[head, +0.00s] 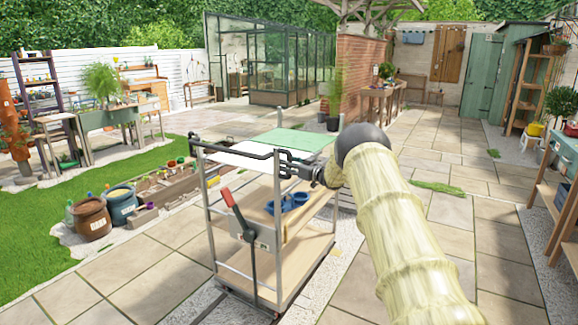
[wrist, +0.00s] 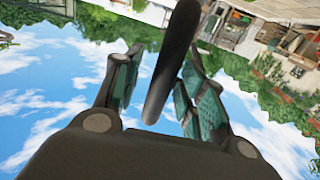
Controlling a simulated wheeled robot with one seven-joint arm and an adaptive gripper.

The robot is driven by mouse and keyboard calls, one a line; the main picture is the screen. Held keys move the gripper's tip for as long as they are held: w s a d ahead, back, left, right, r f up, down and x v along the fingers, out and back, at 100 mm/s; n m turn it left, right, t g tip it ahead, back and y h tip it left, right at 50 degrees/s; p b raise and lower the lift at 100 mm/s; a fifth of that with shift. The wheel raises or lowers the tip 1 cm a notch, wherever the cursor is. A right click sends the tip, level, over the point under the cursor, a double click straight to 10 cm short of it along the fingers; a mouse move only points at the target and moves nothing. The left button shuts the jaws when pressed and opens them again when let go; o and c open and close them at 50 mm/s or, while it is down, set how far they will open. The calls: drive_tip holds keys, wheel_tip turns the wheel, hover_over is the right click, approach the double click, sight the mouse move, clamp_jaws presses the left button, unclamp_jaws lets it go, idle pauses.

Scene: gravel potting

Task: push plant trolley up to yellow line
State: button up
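The plant trolley (head: 268,245) stands upright in the middle of the head view, with a metal frame, wooden shelves and a black push handle (head: 238,152). A red lever (head: 238,212) is on its near side. My gripper (head: 302,168) is at the handle's right end. In the wrist view the dark handle bar (wrist: 170,65) passes between the fingers of my gripper (wrist: 158,85). The fingers are apart, with gaps showing beside the bar, so they are around it rather than clamped. My arm hides the ground to the trolley's right. I see no yellow line in either view.
The trolley carries a green panel (head: 295,140) on top and a blue item (head: 287,203) on a shelf. A planter bed (head: 160,188) and barrels (head: 92,217) stand left. A workbench (head: 552,195) is at the right edge. Paving beyond right is mostly clear.

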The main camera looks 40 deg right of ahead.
drive_tip(key=v, duration=1.2)
idle(0.6)
